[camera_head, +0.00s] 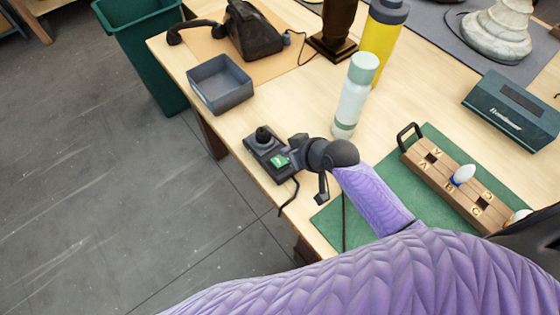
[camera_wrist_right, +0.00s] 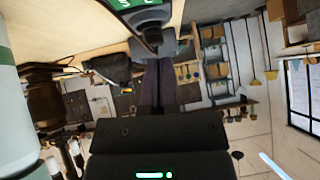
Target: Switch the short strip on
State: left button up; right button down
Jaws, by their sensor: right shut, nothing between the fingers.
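The short strip (camera_head: 266,153) is a small dark block near the table's left edge in the head view. A black plug (camera_head: 263,133) stands in its far end, and a green label (camera_head: 279,161) is on its near part. My right gripper (camera_head: 293,150) is shut and empty, with its fingertips close beside the strip's near right end. I cannot tell whether they touch it. In the wrist view the shut fingers (camera_wrist_right: 160,82) point toward a dark end of the strip (camera_wrist_right: 148,18), with its green label at the top edge. The switch is not clear. My left gripper is out of view.
A grey open box (camera_head: 220,84) and a black telephone (camera_head: 252,32) lie beyond the strip. A pale bottle (camera_head: 352,97) and a yellow bottle (camera_head: 382,40) stand to its right. A wooden bulb rack (camera_head: 445,180) sits on the green mat (camera_head: 437,138). A green bin (camera_head: 150,60) stands on the floor.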

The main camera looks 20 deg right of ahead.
aim_at(275, 161)
jog(key=f, duration=0.1)
jog(key=w+a+f+b, duration=0.1)
jog(key=f, duration=0.1)
jog(key=f+b, duration=0.1)
jog(key=f, duration=0.1)
jog(key=shift+w+a+f, duration=0.2)
jog(key=shift+w+f, duration=0.05)
jog(key=shift+w, duration=0.15)
jog(key=shift+f, duration=0.3)
jog(key=shift+s+a+f+b, duration=0.1)
jog(key=shift+a+f+b, duration=0.05)
jog(key=shift+f+b, duration=0.3)
jog(key=shift+r, duration=0.1)
jog(key=shift+w+d+r, duration=0.25)
jog(key=shift+d+r, duration=0.1)
jog(key=shift+d, duration=0.35)
